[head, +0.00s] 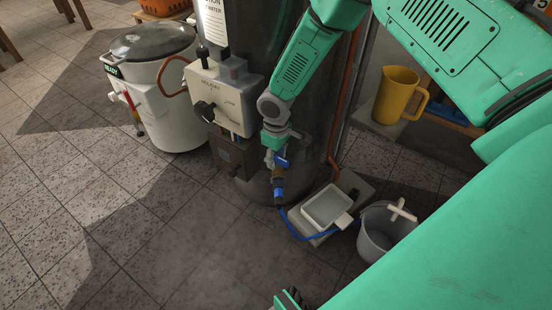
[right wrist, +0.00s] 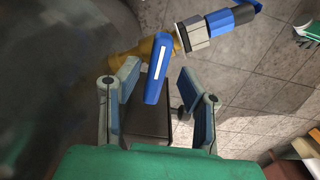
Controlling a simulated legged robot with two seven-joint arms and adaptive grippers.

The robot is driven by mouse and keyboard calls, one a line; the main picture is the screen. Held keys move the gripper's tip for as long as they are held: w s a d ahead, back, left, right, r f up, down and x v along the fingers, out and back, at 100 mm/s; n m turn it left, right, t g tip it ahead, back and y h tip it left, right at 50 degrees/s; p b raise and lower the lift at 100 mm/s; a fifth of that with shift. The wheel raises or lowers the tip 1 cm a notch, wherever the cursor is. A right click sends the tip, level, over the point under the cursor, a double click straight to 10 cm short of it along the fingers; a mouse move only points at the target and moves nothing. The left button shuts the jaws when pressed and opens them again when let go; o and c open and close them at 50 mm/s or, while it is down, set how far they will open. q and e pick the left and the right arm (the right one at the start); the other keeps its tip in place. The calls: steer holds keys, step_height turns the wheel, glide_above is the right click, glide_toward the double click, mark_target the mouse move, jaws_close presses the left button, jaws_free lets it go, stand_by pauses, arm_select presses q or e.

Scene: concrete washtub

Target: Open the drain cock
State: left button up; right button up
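The drain cock is a brass valve (head: 278,173) low on the dark grey cylinder, with a blue lever (right wrist: 156,72) and a blue hose coupling (right wrist: 232,20) at its outlet. In the right wrist view the lever lies crosswise to the brass body (right wrist: 150,47). My right gripper (right wrist: 158,80) is open, with one finger on each side of the lever and visible gaps between. In the head view my right gripper (head: 275,148) is just above the valve and partly covers it. A green part of my left gripper (head: 289,299) shows at the bottom edge; its fingers are unclear.
A blue hose (head: 296,229) runs from the coupling past a white tray (head: 327,207). A grey bucket (head: 378,232) stands at right. A yellow jug (head: 397,95) stands behind. A control box (head: 222,95) is left of my arm, and a white lidded tub (head: 165,105) further left. The front floor is clear.

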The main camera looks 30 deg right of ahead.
steer(key=shift+d, duration=0.15)
steer(key=shift+d+f, duration=0.15)
steer(key=shift+d, duration=0.2)
jaws_close()
arm_select(q)
steer(key=shift+d+r, duration=0.15)
steer(key=shift+d, duration=0.2)
steer(key=shift+a, duration=0.1)
arm_select(e)
steer(key=shift+a, duration=0.15)
